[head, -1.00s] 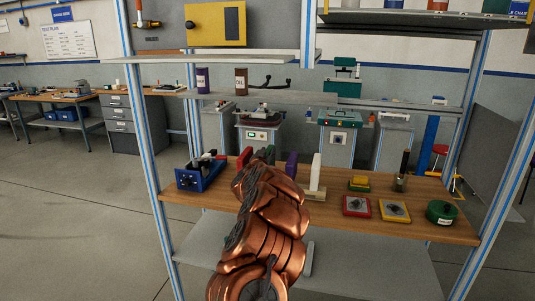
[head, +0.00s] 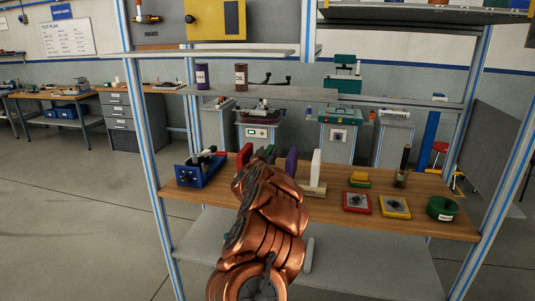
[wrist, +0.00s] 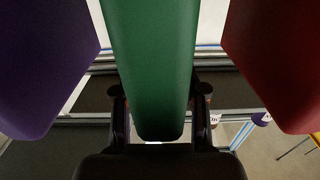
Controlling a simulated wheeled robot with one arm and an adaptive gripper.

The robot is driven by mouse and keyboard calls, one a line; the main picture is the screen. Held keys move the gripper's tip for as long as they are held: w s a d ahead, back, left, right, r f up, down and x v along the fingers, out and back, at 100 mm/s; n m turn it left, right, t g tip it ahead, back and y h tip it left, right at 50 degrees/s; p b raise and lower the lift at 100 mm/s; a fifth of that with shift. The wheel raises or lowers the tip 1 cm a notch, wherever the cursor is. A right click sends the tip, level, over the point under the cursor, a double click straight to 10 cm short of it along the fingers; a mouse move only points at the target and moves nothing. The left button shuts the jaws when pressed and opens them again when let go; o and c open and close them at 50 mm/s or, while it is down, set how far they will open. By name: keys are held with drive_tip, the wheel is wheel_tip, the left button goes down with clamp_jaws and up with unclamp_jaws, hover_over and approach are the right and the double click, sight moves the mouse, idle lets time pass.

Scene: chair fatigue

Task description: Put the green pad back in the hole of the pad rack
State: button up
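The green pad (wrist: 152,65) is upright between the two fingers of my gripper (wrist: 159,112) in the wrist view. The fingers lie close along both its sides, and the gripper looks shut on it. The purple pad (wrist: 45,65) is on its left there and the red pad (wrist: 278,65) on its right, both apart from the fingers. In the head view the green pad (head: 270,151) shows only as a sliver between the red pad (head: 245,156) and the purple pad (head: 291,161). My arm hides most of the pad rack (head: 314,190) and the hole.
A white pad (head: 316,169) stands upright at the rack's right end. A blue device (head: 201,171) is to the left on the wooden bench (head: 330,208). Red and yellow boxes (head: 357,203) (head: 394,207) and a green round item (head: 441,208) lie to the right. A shelf (head: 400,101) crosses behind.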

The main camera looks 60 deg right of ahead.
drive_tip(key=shift+o, duration=1.3)
drive_tip(key=shift+a, duration=0.1)
drive_tip(key=v, duration=1.2)
drive_tip(key=shift+w, duration=0.15)
